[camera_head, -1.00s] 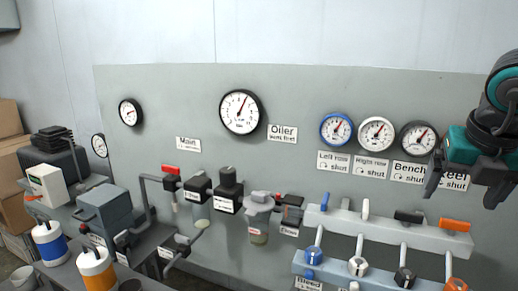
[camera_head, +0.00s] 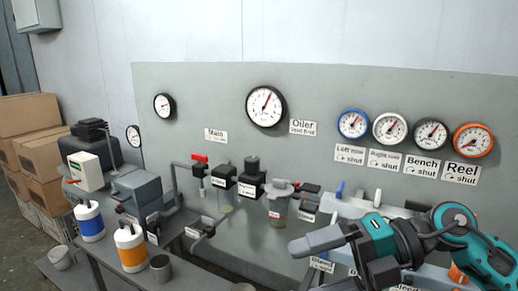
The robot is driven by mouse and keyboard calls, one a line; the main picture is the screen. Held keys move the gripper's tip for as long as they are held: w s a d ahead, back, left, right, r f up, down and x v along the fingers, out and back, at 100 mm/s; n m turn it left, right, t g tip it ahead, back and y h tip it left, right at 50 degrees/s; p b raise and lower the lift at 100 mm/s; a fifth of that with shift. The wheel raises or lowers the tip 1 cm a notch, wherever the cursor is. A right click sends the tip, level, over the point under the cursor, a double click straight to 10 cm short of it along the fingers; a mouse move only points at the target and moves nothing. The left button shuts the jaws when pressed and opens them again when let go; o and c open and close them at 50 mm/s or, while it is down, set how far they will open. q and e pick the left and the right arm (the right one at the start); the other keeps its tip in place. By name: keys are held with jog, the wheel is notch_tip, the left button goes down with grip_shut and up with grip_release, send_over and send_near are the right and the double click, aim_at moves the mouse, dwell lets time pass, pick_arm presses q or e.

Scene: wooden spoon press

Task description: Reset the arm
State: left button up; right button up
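My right gripper (camera_head: 318,240) comes in from the right on its teal and dark grey arm. It points left, in front of the lower right part of the panel. One grey finger shows clearly from the side; the other is not clear, so I cannot tell how far apart they are. I see nothing clearly held. The arm hides much of the valve manifold (camera_head: 357,207) behind it. My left gripper is not in view.
A grey panel (camera_head: 210,100) carries several gauges, including an orange-rimmed one (camera_head: 473,140). Blue (camera_head: 90,221) and orange (camera_head: 131,248) banded bottles stand at the lower left, near a grey cup (camera_head: 160,267). Cardboard boxes (camera_head: 28,115) are stacked at far left.

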jog(key=w+d+f+m+t+h, duration=0.25)
jog(key=f+m+t, duration=0.35)
jog(key=m+t, duration=0.45)
jog(key=w+d+f+m+t+h, duration=0.25)
jog(key=f+m+t, duration=0.4)
jog(key=m, duration=0.75)
jog(key=s+d+f+m+g+h, duration=0.1)
jog(key=s+f+m+g+h, duration=0.2)
jog(key=s+f, duration=0.3)
jog(key=s+d+f+m+g+h, duration=0.2)
jog(key=s+f+m+h, duration=0.2)
jog(key=f, duration=1)
jog(key=s+m, duration=0.1)
jog(key=s, duration=0.2)
jog(key=shift+d+f+g, duration=0.15)
jog(key=shift+d+g, duration=0.15)
jog(key=shift+g, duration=0.1)
jog(key=shift+w+m, duration=0.1)
jog(key=shift+m, duration=0.15)
jog(key=shift+c, duration=0.4)
